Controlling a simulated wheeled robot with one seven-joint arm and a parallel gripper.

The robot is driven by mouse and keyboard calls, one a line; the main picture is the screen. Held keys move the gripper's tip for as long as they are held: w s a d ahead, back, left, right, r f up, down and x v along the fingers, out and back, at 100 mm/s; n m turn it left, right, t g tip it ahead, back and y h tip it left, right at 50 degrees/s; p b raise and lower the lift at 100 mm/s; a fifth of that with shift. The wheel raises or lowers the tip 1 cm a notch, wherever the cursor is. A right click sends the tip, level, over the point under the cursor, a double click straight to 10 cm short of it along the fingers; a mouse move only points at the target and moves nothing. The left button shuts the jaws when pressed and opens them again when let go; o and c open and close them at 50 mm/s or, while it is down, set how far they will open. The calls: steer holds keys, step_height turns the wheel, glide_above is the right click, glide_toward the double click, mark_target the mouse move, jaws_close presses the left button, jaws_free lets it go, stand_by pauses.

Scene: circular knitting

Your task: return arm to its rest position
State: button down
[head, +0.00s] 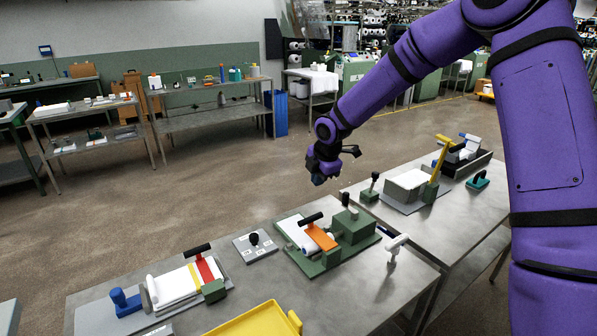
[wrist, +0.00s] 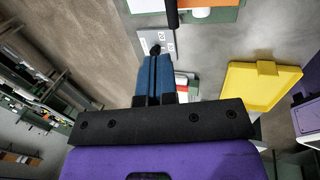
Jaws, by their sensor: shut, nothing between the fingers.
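My purple arm (head: 401,72) comes in from the upper right of the head view and reaches out past the far edge of the worktables. My gripper (head: 320,182) hangs at its end, above the floor just beyond the tables in that view. In the wrist view the gripper's two blue fingers (wrist: 153,72) lie side by side, closed together with nothing between them. Beneath them the wrist view shows a grey plate with a black knob and part of a table top.
The near table (head: 240,293) carries a fixture with an orange strip (head: 320,237), a fixture with a red strip (head: 207,270), a grey plate with a black knob (head: 254,240) and a yellow tray (head: 262,321). The right table (head: 440,222) holds more fixtures. Open floor (head: 215,185) lies beyond.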

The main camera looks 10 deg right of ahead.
steer(key=s+d+r+m+h, duration=0.25)
steer(key=s+r+m, duration=0.35)
steer(key=s+r, duration=0.3)
steer(key=s+d+r+m+h, duration=0.1)
steer(key=s+d+r+m, duration=0.35)
steer(key=s+r, duration=0.55)
steer(key=s+d+r+m+t+y, duration=0.1)
steer(key=s+r+m, duration=0.1)
steer(key=s+m, duration=0.4)
steer(key=s+d+r+m+t+y, duration=0.1)
steer(key=s+m, duration=0.5)
steer(key=s, duration=1)
steer(key=shift+s+d+r, duration=0.25)
steer(key=shift+d+r, duration=0.2)
steer(key=shift+r, duration=0.2)
